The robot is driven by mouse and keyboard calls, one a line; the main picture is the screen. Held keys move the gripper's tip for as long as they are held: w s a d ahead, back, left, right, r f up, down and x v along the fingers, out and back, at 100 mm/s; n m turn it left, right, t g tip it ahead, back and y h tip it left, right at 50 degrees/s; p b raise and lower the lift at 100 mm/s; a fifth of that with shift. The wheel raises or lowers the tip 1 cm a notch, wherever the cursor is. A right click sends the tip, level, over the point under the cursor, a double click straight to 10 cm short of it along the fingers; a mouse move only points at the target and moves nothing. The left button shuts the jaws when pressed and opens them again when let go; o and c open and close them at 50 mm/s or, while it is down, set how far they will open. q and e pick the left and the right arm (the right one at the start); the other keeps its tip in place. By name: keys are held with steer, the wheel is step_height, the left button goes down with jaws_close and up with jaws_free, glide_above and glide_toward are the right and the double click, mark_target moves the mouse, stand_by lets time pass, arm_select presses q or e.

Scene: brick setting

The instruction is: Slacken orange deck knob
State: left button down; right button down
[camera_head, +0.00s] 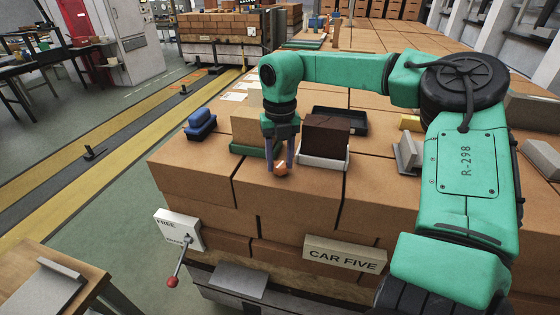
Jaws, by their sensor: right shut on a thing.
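The orange deck knob (281,169) sits on top of the brick stack near its front edge. My right gripper (279,165) points straight down over it, with its fingers closed around the knob. The fingers hide part of the knob. My right arm reaches in from the right side of the picture. My left gripper does not show.
A tan block on a green base (246,128) stands left of the gripper, and a dark brown block in a white tray (322,163) stands close on its right. A blue item (200,122) lies further left. A red-tipped lever (173,281) and a "CAR FIVE" sign (345,255) are on the front.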

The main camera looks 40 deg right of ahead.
steer(key=n, duration=0.5)
steer(key=shift+b, duration=0.4)
steer(key=n, duration=0.5)
steer(key=shift+a+r+n, duration=0.1)
steer(key=shift+n, duration=0.3)
steer(key=n, duration=0.5)
steer(key=shift+n+p, duration=0.35)
steer(key=shift+n, duration=2.15)
steer(key=shift+c, duration=1.9)
jaws_free()
